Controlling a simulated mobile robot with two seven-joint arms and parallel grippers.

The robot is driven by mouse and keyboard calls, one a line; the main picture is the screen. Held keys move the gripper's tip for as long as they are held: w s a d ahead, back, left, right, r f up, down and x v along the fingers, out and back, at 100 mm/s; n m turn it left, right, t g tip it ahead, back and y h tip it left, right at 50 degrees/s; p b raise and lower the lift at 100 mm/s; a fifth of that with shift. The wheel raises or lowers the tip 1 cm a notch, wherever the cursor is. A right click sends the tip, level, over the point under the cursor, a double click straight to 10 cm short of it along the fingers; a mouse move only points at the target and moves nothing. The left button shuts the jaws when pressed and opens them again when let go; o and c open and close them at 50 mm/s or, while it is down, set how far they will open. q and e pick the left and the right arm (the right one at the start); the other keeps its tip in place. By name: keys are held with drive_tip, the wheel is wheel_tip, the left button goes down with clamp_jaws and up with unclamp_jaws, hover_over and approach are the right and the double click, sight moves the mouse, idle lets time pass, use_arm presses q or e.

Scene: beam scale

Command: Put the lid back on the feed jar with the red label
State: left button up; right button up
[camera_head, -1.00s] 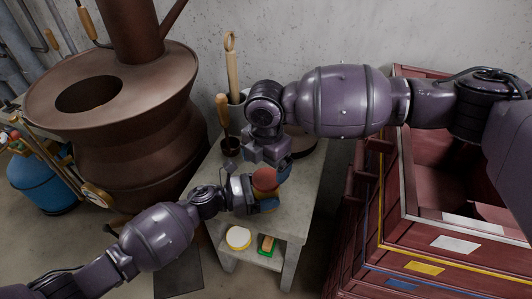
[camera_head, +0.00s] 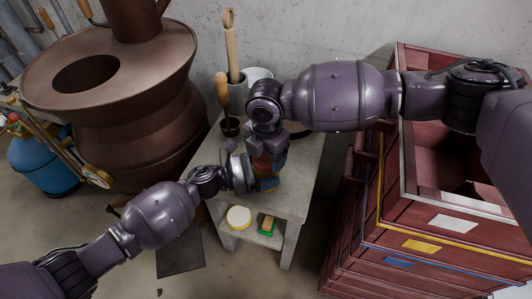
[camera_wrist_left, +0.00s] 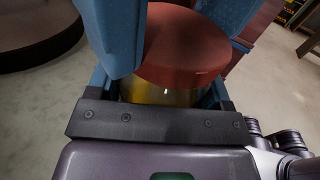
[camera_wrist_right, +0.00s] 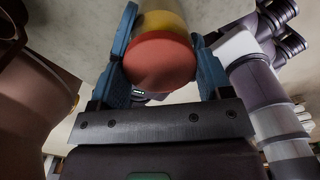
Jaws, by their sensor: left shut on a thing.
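A jar with a red round top, which looks like a lid, and yellowish contents (camera_wrist_left: 150,92) is between the fingers of my left gripper (camera_head: 255,178). The left gripper is shut on the jar above the grey stand. The red top (camera_wrist_left: 188,45) sits over the glass and overhangs it in the left wrist view. My right gripper (camera_head: 266,150) is over the jar from above. In the right wrist view its fingers (camera_wrist_right: 162,75) lie on both sides of the red top (camera_wrist_right: 158,62); whether they press on it I cannot tell. I see no label.
The grey stand (camera_head: 300,185) bears a cup with a wooden-handled tool (camera_head: 222,85). On its lower shelf lie a round white-and-yellow thing (camera_head: 239,216) and a small green-and-orange thing (camera_head: 267,224). A brown furnace-like vessel (camera_head: 130,120) is left, red crates (camera_head: 430,215) right.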

drive_tip(key=shift+c, duration=1.1)
drive_tip(key=shift+m, duration=0.8)
drive_tip(key=o, duration=1.1)
drive_tip(key=shift+r, duration=0.15)
wheel_tip(320, 180, up, 12)
drive_tip(key=shift+f, duration=0.1)
use_arm(q)
drive_tip(key=o, duration=1.7)
drive_tip(key=shift+o, duration=0.2)
